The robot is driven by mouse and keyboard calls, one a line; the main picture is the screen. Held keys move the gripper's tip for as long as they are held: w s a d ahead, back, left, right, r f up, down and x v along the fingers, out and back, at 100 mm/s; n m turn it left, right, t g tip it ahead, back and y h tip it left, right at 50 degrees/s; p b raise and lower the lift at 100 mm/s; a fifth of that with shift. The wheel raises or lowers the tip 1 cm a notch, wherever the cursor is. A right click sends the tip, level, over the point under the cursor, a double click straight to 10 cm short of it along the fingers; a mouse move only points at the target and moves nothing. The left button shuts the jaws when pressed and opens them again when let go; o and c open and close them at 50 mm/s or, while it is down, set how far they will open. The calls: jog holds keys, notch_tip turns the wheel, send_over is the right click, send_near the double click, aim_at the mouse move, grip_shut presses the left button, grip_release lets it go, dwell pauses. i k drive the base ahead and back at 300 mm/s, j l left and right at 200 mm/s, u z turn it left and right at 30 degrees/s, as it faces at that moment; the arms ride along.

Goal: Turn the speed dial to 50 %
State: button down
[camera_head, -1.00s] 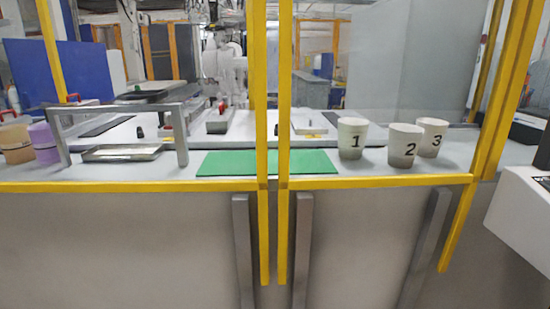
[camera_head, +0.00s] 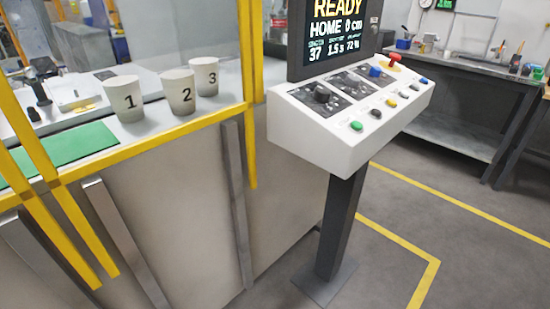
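A white control console (camera_head: 338,148) stands on a dark post right of centre. Its sloped top carries several dials: a black knob (camera_head: 321,94) at the left, another dial (camera_head: 352,80) in the middle and a blue one (camera_head: 375,71) at the right. Their labels are too small to read, so I cannot tell which is the speed dial. The screen (camera_head: 333,36) above reads READY, HOME 0 cm, with smaller values 37, 1.5 and what looks like 72 %. My gripper is not in view.
Coloured buttons and a red knob (camera_head: 394,58) sit on the console. A yellow-framed cell at the left holds cups 1 (camera_head: 124,98), 2 (camera_head: 178,92) and 3 (camera_head: 204,76) and a green mat (camera_head: 70,147). A workbench (camera_head: 458,78) stands behind. Grey floor (camera_head: 465,230) is clear at the right.

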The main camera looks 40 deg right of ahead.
aim_at(375, 71)
jog(key=z, duration=1.1)
